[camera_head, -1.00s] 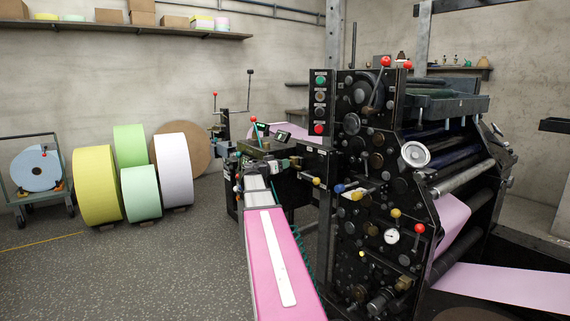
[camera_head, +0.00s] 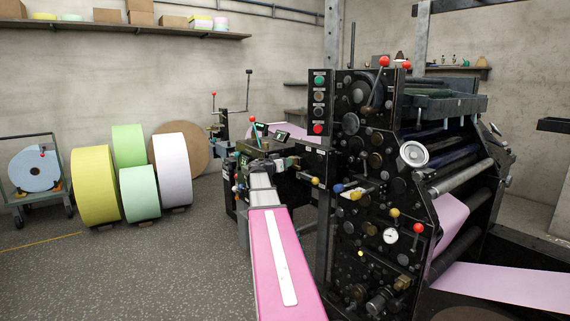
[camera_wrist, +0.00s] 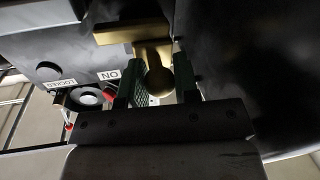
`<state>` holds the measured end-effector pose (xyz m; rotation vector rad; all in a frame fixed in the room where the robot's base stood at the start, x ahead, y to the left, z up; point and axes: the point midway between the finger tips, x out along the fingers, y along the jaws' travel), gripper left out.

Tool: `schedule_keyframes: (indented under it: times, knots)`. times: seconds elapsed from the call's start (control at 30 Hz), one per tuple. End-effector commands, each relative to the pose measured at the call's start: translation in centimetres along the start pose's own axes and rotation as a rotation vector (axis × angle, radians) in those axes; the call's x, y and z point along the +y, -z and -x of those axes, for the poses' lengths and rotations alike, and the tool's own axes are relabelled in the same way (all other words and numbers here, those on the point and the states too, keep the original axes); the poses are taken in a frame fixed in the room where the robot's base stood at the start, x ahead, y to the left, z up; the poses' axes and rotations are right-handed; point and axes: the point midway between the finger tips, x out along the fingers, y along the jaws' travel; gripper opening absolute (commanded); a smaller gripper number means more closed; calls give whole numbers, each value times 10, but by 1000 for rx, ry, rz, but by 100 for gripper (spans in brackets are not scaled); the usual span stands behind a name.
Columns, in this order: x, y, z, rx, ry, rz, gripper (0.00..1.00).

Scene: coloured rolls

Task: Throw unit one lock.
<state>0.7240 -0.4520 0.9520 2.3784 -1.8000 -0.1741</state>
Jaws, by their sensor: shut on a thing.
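In the wrist view, my gripper (camera_wrist: 157,88) has two green ridged fingers closed on a brass ball knob (camera_wrist: 159,80). The knob is at the end of a brass T-shaped piece (camera_wrist: 122,33) that comes down from a dark machine face. To the left, on that face, are two small white labels, upside down in this view: one reads "ON" (camera_wrist: 109,75), the other seems to read "LOCKED" (camera_wrist: 62,84). In the head view the black press (camera_head: 375,150) carries several brass and coloured knobs. I cannot pick out my gripper there, or tell which knob it holds.
A long pink bed (camera_head: 262,270) with a white strip (camera_head: 281,265) runs toward the viewer, left of the press. Paper rolls, including a yellow one (camera_head: 95,187) and a white one (camera_head: 172,170), stand on the floor at left. The grey floor in front of them is clear.

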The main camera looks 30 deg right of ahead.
Motion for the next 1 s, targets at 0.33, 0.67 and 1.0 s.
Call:
schedule_keyframes:
  times: [0.33, 0.67, 1.0]
  knots:
    - [51, -10, 11, -1, -2, 0, 0]
    - [52, -10, 11, -2, -5, 0, 54]
    - [50, -10, 14, 0, -1, 0, 54]
